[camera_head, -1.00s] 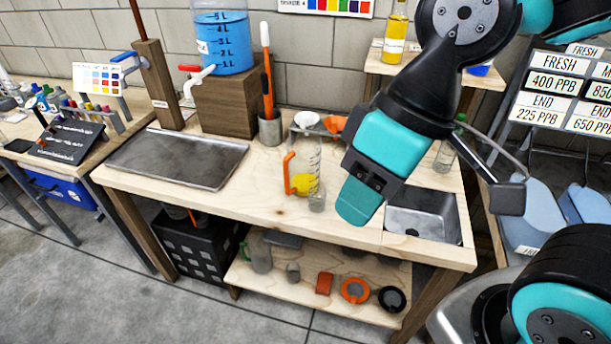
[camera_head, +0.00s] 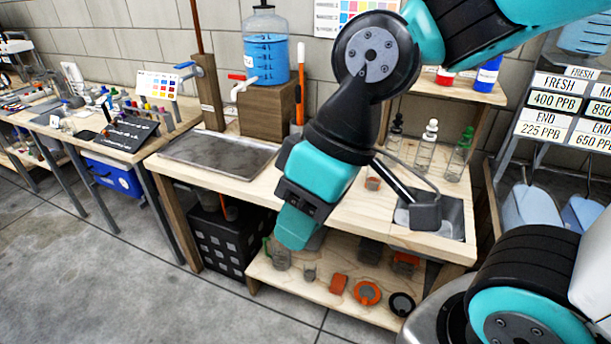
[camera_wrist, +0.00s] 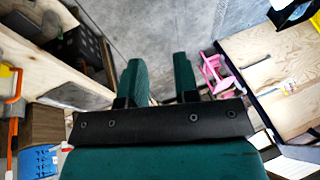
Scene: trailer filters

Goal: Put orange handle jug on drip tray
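The drip tray (camera_head: 222,153) is a flat dark grey metal tray on the left part of the wooden bench. It looks empty; part of it also shows in the wrist view (camera_wrist: 75,93). The orange handle jug is hidden behind my arm in the head view. In the wrist view an orange handle, apparently the jug's (camera_wrist: 14,84), shows at the left edge with some yellow beside it. My gripper (camera_head: 297,228) hangs in front of the bench's front edge, pointing down. In the wrist view its two fingers (camera_wrist: 160,68) are apart with nothing between them.
A blue water tank (camera_head: 266,60) stands on a wooden block (camera_head: 267,108) behind the tray. A lower shelf (camera_head: 318,288) holds lids. A side table (camera_head: 85,140) stands left; floor between is clear.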

